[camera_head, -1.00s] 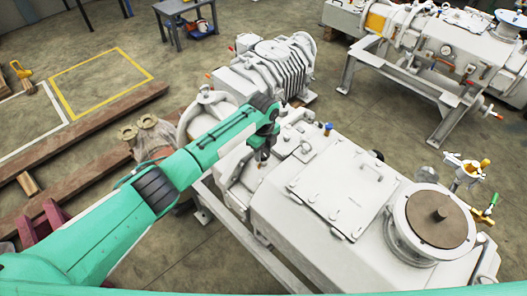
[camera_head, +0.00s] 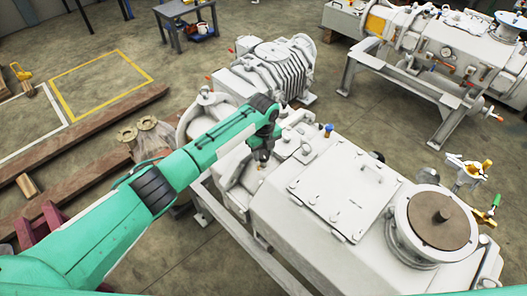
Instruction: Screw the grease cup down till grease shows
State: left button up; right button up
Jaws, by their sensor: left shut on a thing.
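My left arm reaches in from the left, and its gripper (camera_head: 262,158) points down over the near left part of the white vacuum pump (camera_head: 297,203). The gripper is shut on a small brass-coloured thing at its fingertips, most likely the grease cup (camera_head: 261,167). The cup is mostly hidden by the fingers and very small, so its thread and any grease cannot be made out. My right gripper is not in view.
A flat hatch cover (camera_head: 345,195) and a round flange with a brown disc (camera_head: 440,220) lie right of the gripper. A ribbed motor housing (camera_head: 275,68) stands behind. A second pump (camera_head: 440,55) is at the back right. Timber beams (camera_head: 75,135) lie on the floor at left.

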aim_at(263, 154)
pick_arm(q)
jog(key=o, duration=1)
jog(key=shift+r, duration=0.1)
jog(key=shift+c, duration=0.2)
notch_tip(263, 154, up, 14)
jog(key=b, duration=0.3)
jog(key=shift+b, duration=0.3)
